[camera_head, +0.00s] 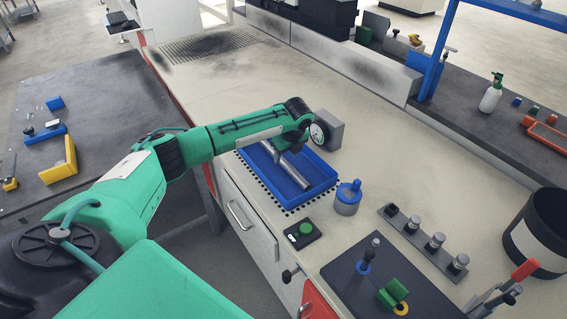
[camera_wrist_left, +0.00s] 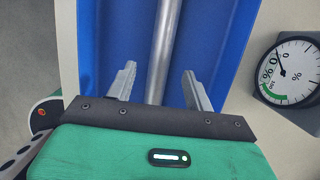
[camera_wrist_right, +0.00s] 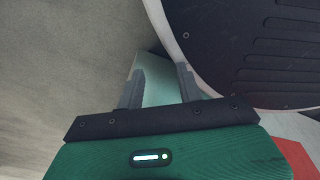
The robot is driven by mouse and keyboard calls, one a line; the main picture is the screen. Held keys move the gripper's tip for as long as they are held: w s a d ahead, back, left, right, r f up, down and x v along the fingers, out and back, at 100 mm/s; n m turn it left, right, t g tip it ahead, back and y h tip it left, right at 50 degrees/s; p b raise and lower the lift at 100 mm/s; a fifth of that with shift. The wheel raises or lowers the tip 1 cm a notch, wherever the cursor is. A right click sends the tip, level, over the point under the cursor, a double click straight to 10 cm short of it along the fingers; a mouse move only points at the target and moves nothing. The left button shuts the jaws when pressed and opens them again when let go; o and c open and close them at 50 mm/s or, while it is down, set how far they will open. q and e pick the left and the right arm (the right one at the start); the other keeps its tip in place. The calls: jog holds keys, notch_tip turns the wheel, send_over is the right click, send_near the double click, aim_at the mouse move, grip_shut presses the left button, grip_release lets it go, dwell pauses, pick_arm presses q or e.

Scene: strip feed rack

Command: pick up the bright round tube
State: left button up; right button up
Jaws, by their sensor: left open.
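The bright round tube (camera_head: 295,174) is a shiny silver bar lying in a blue tray (camera_head: 317,194) on the bench. It also shows in the left wrist view (camera_wrist_left: 163,45), running lengthwise over the blue tray floor. My left gripper (camera_head: 284,154) is over the tray, pointing down. In the left wrist view the left gripper (camera_wrist_left: 159,68) is open, one finger on each side of the tube's line, with visible gaps. My arm hides part of the tube in the head view. My right gripper (camera_wrist_right: 160,69) shows only in its wrist view, with its fingers apart.
A dial gauge (camera_head: 321,132) on a grey block stands right behind the tray. A blue-topped pot (camera_head: 347,198) and a green button box (camera_head: 305,231) are close to the tray's near right side. A holder with several metal-topped pieces (camera_head: 422,236) stands farther right.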

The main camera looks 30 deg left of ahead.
aim_at(284, 160)
pick_arm(q)
jog(key=x, duration=0.4)
jog(key=shift+r, duration=0.1)
grip_shut()
